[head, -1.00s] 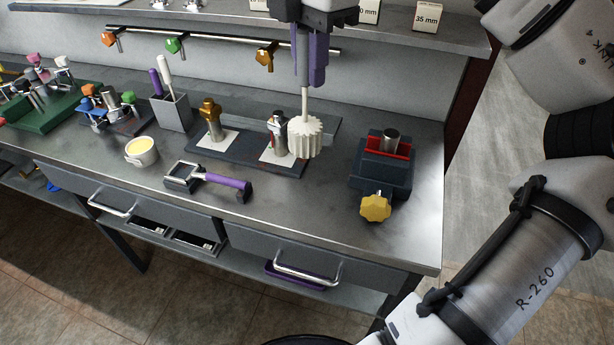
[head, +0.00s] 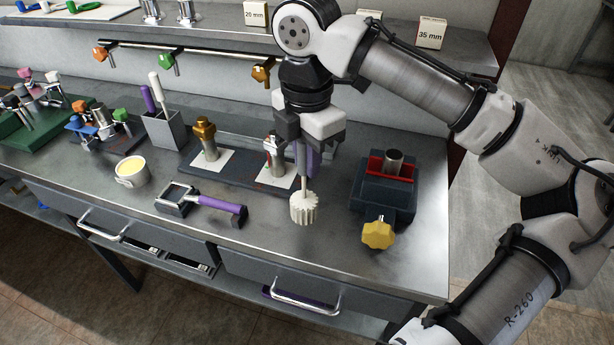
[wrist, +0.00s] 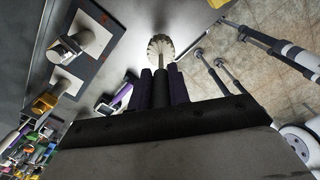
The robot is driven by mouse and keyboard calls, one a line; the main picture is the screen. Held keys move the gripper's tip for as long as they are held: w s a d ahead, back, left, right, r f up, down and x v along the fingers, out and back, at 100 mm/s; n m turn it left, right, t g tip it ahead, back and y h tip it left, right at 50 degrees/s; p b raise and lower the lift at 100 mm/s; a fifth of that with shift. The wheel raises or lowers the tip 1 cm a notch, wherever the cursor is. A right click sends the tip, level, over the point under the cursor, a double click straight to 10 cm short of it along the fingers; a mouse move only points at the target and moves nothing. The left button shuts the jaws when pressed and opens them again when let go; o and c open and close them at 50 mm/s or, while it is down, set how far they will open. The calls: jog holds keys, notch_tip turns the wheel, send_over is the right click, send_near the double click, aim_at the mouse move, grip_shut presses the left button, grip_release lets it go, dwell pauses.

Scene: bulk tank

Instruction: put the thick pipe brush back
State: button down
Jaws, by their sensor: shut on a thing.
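The thick pipe brush has a white ribbed head (head: 304,208) and a thin pale stem (head: 305,185). My gripper (head: 304,165), with purple fingers, is shut on its stem, and the brush hangs head down over the front part of the bench. I cannot tell whether the head touches the bench top. The wrist view shows the brush head (wrist: 160,46) beyond the fingers of my gripper (wrist: 160,85). A grey open-topped holder (head: 168,128) stands at the back left, with a purple handle (head: 147,97) and a white handle (head: 155,90) sticking up.
A dark vise (head: 385,190) with red jaws and a yellow knob stands right of the brush. A purple-handled tool (head: 215,206) lies to its left, near a cup (head: 131,172). A dark tray (head: 235,168) with two valve fittings is behind. A rail with coloured knobs hangs above.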

aim_at(307, 197)
jog(key=shift+f, duration=2.55)
jog(key=shift+f, duration=0.1)
jog(key=c, duration=1.3)
grip_release()
notch_tip(307, 197, up, 12)
jog(key=shift+r+b, duration=0.25)
jog(key=shift+b, duration=0.05)
jog(key=shift+f, duration=0.1)
